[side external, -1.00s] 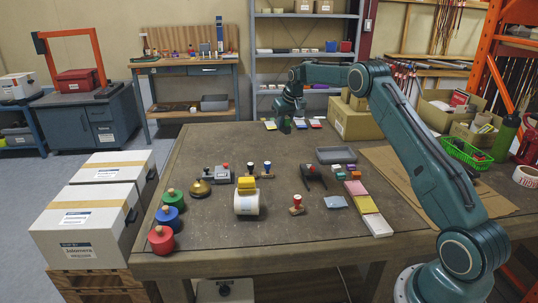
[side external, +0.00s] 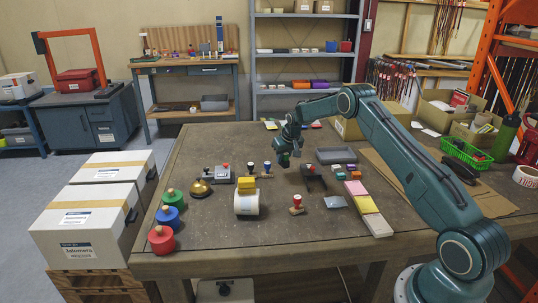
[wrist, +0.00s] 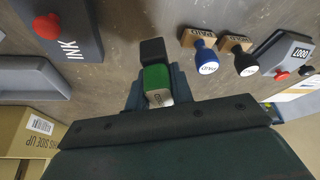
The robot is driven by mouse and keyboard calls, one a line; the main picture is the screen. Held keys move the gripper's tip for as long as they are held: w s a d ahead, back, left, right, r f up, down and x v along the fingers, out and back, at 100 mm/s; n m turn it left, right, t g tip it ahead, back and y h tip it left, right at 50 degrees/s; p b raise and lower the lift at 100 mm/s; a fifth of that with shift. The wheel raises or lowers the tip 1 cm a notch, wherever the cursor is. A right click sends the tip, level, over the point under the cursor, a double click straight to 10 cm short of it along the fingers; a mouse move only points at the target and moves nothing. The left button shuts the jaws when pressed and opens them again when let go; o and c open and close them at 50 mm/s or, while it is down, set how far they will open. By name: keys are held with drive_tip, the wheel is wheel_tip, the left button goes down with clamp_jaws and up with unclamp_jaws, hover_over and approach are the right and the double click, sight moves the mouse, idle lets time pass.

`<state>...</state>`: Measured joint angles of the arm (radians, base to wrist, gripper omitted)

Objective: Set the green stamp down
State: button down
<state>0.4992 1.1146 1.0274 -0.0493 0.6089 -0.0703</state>
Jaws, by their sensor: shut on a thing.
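My gripper (side external: 284,160) is above the middle back of the table in the side external view, left of a dark ink pad (side external: 314,180). In the wrist view my gripper (wrist: 152,92) is shut on the green stamp (wrist: 156,78), which has a green body, a pale end and a dark block on its far side. In the side external view the green stamp (side external: 284,160) is a small green patch under the jaws. I cannot tell exactly how far it is from the table.
A blue stamp (wrist: 205,60) and a black stamp (wrist: 243,62) stand near my gripper. A grey tray (side external: 336,156) and an ink pad with a red knob (wrist: 68,30) are on the other side. A white roll (side external: 246,204) and a red stamp (side external: 297,204) are nearer the front.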

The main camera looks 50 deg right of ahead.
sight(283, 166)
drive_tip(key=shift+f, duration=2.1)
drive_tip(key=shift+f, duration=0.15)
drive_tip(key=c, duration=1.5)
unclamp_jaws()
drive_tip(key=shift+v, duration=6.15)
drive_tip(key=shift+d, duration=0.1)
